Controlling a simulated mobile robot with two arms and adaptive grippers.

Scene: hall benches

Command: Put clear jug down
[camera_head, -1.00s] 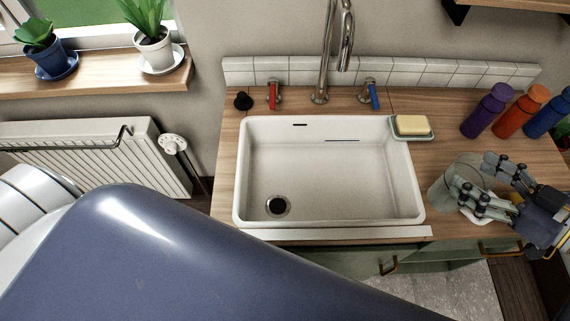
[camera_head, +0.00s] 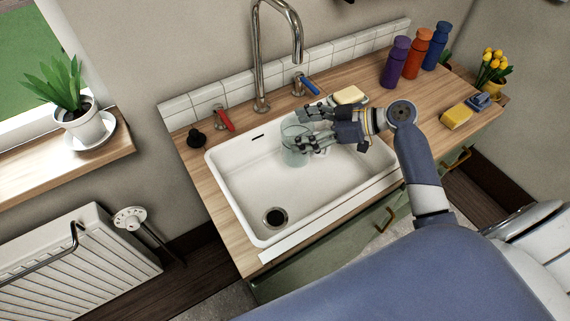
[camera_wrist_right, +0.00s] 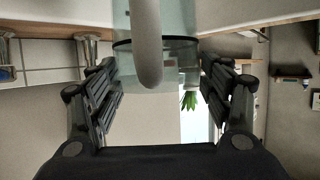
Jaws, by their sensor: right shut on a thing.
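The clear jug (camera_head: 294,146) is in the head view, over the right back part of the white sink (camera_head: 228,185). My right gripper (camera_head: 312,130) is shut on it from the right. In the right wrist view the clear jug (camera_wrist_right: 178,62) is between the fingers of my right gripper (camera_wrist_right: 160,95), with its pale handle toward the camera. I cannot tell whether the jug's base touches the sink floor. My left gripper is out of view.
The tap (camera_head: 262,60) stands behind the sink, with a red lever (camera_head: 224,118) and a blue lever (camera_head: 307,85). A soap bar (camera_head: 349,95) lies to the right. Purple (camera_head: 396,62), orange (camera_head: 416,53) and blue (camera_head: 436,46) bottles stand farther right. The sink's front left is empty.

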